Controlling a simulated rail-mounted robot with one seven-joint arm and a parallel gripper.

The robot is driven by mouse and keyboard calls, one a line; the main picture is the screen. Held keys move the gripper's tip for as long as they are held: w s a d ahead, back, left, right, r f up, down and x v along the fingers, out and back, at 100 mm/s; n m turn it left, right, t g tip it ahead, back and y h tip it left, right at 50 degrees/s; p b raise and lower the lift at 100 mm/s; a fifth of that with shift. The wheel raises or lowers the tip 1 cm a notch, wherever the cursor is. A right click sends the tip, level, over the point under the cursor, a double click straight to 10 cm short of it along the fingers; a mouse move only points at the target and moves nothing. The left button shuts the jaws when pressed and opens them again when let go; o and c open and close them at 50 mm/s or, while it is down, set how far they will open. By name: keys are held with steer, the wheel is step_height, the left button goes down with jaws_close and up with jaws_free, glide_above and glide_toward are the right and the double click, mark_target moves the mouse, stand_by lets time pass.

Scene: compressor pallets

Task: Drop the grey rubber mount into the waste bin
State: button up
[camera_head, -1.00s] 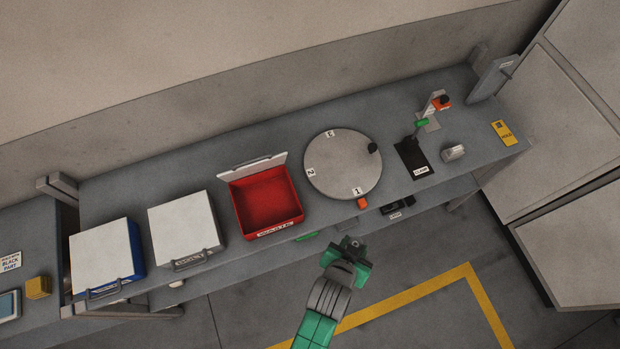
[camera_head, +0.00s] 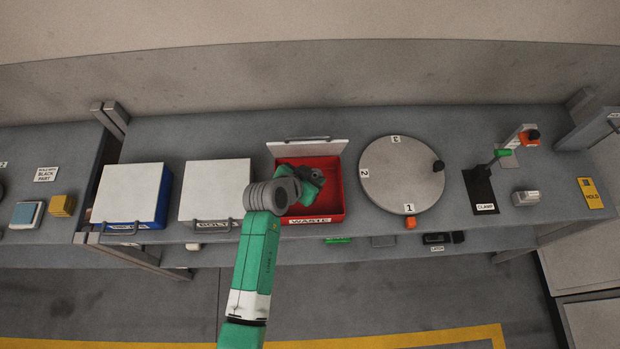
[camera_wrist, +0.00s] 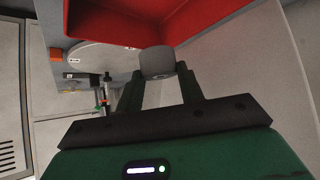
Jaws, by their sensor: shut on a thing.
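The red waste bin (camera_head: 337,192) stands on the bench with its pale lid raised at the back and a WASTE label on its front. My gripper (camera_wrist: 160,82) is over the bin's opening in the head view, where my arm covers part of the bin. In the wrist view the grey rubber mount (camera_wrist: 157,62) is a small grey block between the fingertips, which are shut on it. The red bin wall (camera_wrist: 110,28) shows just beyond it. How far the mount is above the bin floor I cannot tell.
Left of the bin stand two white-lidded boxes (camera_head: 215,188) (camera_head: 130,192), both closed. Right of it is a round numbered turntable (camera_head: 400,178) with a dark knob.

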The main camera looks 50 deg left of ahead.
step_height(320, 180, down, 6)
steer(key=b, duration=0.4)
steer(key=shift+r, duration=0.2)
steer(key=o, duration=1.1)
steer(key=shift+c, duration=0.2)
steer(key=v, duration=0.8)
steer(key=shift+p, duration=0.35)
steer(key=shift+f, duration=0.1)
